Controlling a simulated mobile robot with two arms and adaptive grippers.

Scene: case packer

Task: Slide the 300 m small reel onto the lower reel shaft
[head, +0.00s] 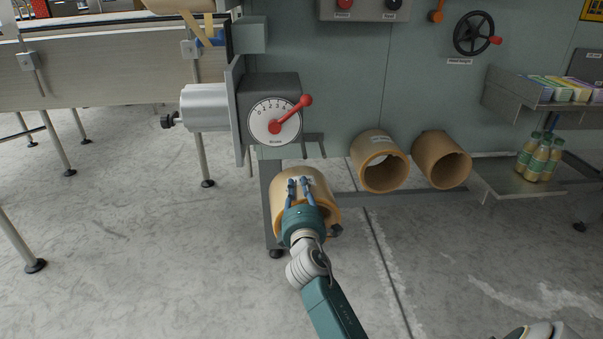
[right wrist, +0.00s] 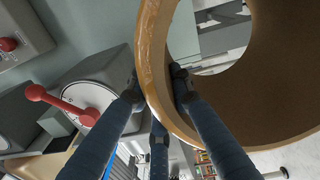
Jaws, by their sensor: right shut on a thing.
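My right gripper (head: 303,190) is shut on the wall of a tan tape reel (head: 331,212), with fingers both inside and outside its rim. The held reel hangs below the dial box, its open end toward me; its label is unreadable. In the right wrist view the reel (right wrist: 152,70) fills the right side, its wall between the fingers (right wrist: 158,85). The lower reel shaft (head: 205,107) is a bare silver cylinder at the left, pointing left from a grey plate, with a dark knob at its end. The reel is apart from it, lower and to the right. My left gripper is not in view.
A dial (head: 273,121) with a red lever is beside the plate. Two more tan reels (head: 380,163) (head: 441,160) lie to the right. A tape roll (head: 180,5) is above the shaft. A conveyor (head: 100,75) stands at left; shelves with bottles (head: 538,158) at right.

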